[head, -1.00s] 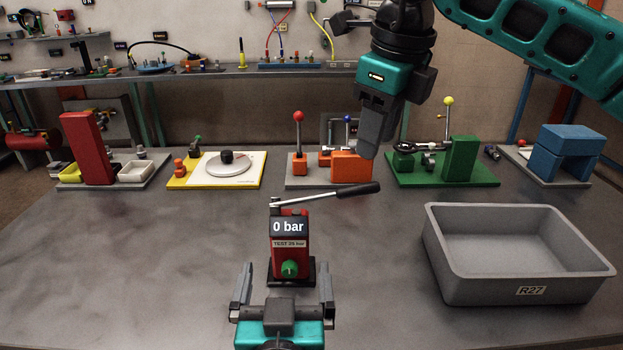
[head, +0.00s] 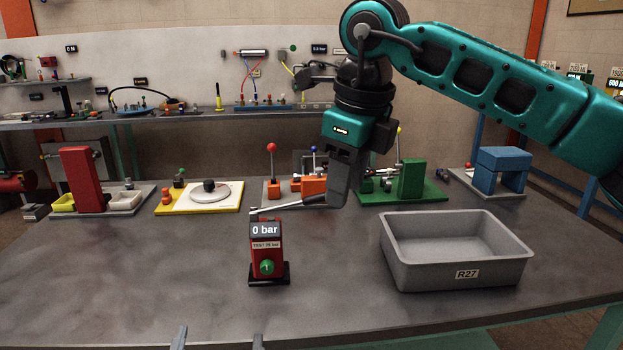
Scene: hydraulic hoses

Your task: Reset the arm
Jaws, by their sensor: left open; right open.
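A red hand pump (head: 266,248) stands on the bench. Its display reads "0 bar", and a green knob (head: 267,267) marked 1 is on its front. Its lever (head: 290,206) points right, and the far end of its grip is hidden behind my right gripper (head: 337,203). That gripper is open and points down, with its fingertips overlapping the lever's end in the picture; I cannot tell whether they touch. My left gripper (head: 219,340) shows only as two spread fingertips at the bottom edge, empty, in front of the pump and apart from it.
A grey bin (head: 468,273) labelled R27 stands right of the pump. Along the back are a red stand (head: 81,180), a yellow-edged turntable board (head: 228,203), orange blocks (head: 312,185), a green fixture (head: 412,179) and a blue block (head: 502,168). The bench's left front is clear.

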